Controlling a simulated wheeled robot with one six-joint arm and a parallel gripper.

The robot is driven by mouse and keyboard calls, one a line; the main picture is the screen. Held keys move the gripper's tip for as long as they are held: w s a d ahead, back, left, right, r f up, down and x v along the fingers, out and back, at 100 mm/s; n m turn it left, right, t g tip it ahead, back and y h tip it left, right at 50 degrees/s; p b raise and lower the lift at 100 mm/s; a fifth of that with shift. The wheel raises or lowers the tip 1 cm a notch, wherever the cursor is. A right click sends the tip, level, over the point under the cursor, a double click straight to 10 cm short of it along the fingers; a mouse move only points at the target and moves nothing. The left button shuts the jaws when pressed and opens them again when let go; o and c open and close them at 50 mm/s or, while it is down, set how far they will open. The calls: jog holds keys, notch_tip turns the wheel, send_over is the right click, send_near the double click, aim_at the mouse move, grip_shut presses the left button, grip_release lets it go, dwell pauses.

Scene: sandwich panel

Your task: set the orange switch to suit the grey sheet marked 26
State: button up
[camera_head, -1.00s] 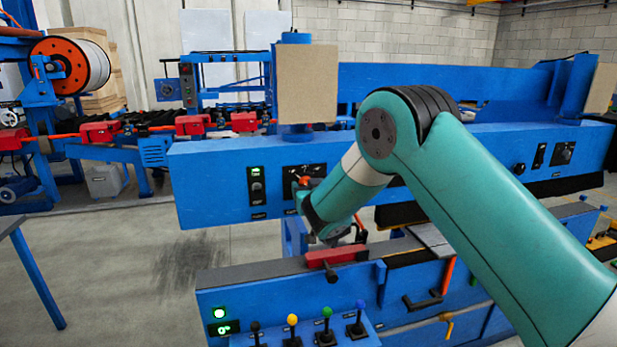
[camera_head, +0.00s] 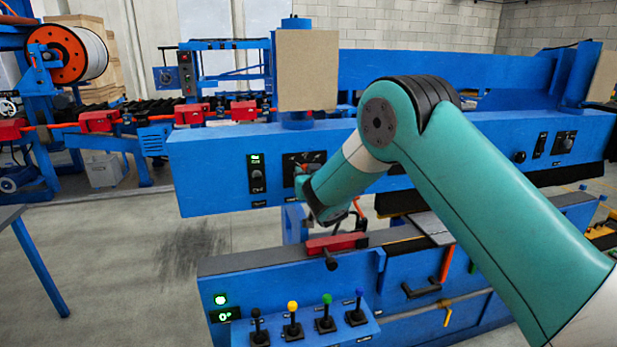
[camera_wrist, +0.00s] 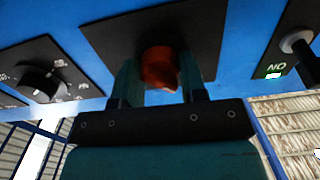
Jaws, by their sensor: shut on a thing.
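The orange switch (camera_wrist: 160,68) sits on a black plate on the blue beam, in the upper middle of the wrist view. My gripper (camera_wrist: 158,80) has one finger on each side of it and is shut on it. In the head view my gripper and the switch are hidden behind my wrist, close to the black plate (camera_head: 290,168). The grey sheet (camera_head: 432,225) seems to be the flat piece on the lower bed at the right of my wrist. No number 26 can be read on it.
A black dial (camera_wrist: 40,82) with white marks is on the left plate in the wrist view; a knob (camera_wrist: 297,42) is at the right. Below the beam stand several coloured levers (camera_head: 292,322), a green display (camera_head: 223,315) and a red clamp (camera_head: 336,243).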

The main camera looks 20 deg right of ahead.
jog(key=f+m+b, duration=0.1)
jog(key=b, duration=0.3)
jog(key=shift+m, duration=0.3)
jog(key=m+b, duration=0.2)
jog(key=b, duration=0.3)
jog(key=shift+b, duration=0.35)
jog(key=m+b, duration=0.3)
jog(key=b, duration=0.2)
jog(key=shift+r, duration=0.2)
jog(key=shift+r+m+b, duration=0.15)
jog(key=shift+m+b, duration=0.75)
jog(key=shift+b, duration=0.2)
jog(key=shift+r, duration=0.15)
jog(key=o, duration=0.9)
